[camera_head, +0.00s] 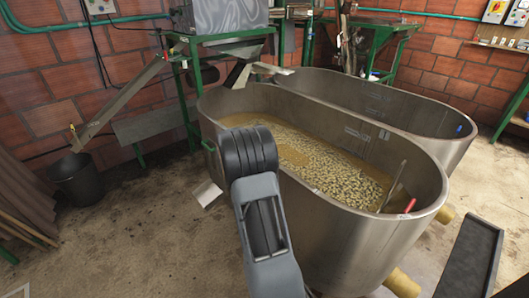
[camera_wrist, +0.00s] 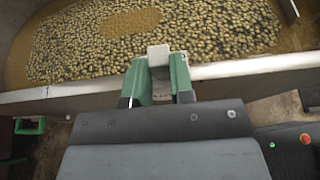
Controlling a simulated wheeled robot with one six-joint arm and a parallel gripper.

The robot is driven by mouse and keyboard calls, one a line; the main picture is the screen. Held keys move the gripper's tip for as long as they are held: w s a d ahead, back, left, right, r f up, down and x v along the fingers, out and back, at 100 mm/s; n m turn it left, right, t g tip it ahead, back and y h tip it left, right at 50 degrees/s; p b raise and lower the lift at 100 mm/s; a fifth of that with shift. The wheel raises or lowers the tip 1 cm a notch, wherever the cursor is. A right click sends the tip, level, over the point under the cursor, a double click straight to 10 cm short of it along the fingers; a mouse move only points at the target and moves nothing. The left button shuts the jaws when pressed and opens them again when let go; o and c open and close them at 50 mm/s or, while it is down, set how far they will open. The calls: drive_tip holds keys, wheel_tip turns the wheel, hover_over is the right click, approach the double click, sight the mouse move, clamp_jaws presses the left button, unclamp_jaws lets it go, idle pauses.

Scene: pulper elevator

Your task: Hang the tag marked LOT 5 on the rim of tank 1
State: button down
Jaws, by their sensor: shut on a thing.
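My gripper (camera_wrist: 158,70) shows in the wrist view with its two green fingers shut on a small pale grey piece, which I take to be the tag (camera_wrist: 158,53). No lettering on it is readable. The fingertips overlap the rim (camera_wrist: 236,68) of a tank of beans in the picture; whether the piece touches the rim, I cannot tell. In the head view the near steel tank (camera_head: 345,225) holds beans in liquid, and a second tank (camera_head: 425,115) stands behind it. I cannot read which is tank 1. My arm hides most of the gripper there.
A rod with a red end (camera_head: 410,205) leans inside the near tank. A green-framed machine with a chute (camera_head: 122,98) and a black bucket (camera_head: 76,178) stand at left. A dark trough (camera_head: 470,258) lies at right. The floor at front left is mostly clear.

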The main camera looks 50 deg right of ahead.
drive_tip(key=shift+f, duration=0.1)
idle(0.3)
drive_tip(key=c, duration=0.9)
unclamp_jaws()
drive_tip(key=s+v, duration=0.1)
drive_tip(key=v, duration=1.2)
drive_tip(key=shift+w+a+p, duration=0.3)
drive_tip(key=shift+w+a, duration=0.1)
drive_tip(key=shift+w, duration=0.1)
